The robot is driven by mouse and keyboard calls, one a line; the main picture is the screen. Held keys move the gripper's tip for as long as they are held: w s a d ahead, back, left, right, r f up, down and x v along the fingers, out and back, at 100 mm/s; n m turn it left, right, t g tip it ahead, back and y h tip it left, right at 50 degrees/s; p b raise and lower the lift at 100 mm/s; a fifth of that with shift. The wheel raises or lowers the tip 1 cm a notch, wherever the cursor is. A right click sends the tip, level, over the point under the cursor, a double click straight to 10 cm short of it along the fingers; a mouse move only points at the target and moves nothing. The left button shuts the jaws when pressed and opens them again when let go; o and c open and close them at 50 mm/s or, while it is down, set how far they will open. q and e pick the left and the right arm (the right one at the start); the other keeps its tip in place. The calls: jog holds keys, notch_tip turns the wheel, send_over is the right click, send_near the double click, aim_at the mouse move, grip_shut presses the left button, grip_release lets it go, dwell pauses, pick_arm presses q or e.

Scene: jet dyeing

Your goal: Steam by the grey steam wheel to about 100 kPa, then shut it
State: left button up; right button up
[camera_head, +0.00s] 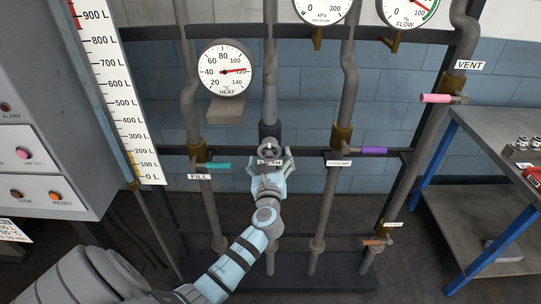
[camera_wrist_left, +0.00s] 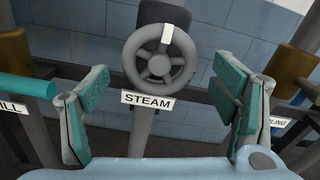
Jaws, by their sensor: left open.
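The grey steam wheel (camera_wrist_left: 160,57) shows in the left wrist view above a STEAM label (camera_wrist_left: 147,101), with a white mark at the top of its rim. In the head view the wheel (camera_head: 268,148) is partly hidden by my left gripper (camera_head: 268,163). The gripper's fingers (camera_wrist_left: 160,105) are spread wide to either side below the wheel, open and empty, and do not visibly touch it. The kPa pressure gauge (camera_head: 322,8) is cut off by the top edge; its needle reading cannot be told. My right gripper is not in view.
A teal FILL handle (camera_head: 217,165) is on the left pipe, a purple COOLING handle (camera_head: 374,150) on the right. A pink VENT handle (camera_head: 437,98) is farther right. The HEAT gauge (camera_head: 224,70) hangs above left. A blue-legged table (camera_head: 500,135) stands at right.

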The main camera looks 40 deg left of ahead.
pick_arm(q)
jog(key=shift+x, duration=1.2)
jog(key=c, duration=1.2)
jog(key=shift+o, duration=0.2)
jog(key=shift+n, duration=0.4)
jog(key=n+b, duration=0.1)
jog(key=n, duration=0.2)
jog(key=shift+n, duration=0.3)
jog(key=shift+w+d+r+n+b, duration=0.1)
jog(key=shift+n+b, duration=0.75)
jog(key=shift+n, duration=1.35)
jog(key=o, duration=1.2)
jog(key=shift+c, duration=0.2)
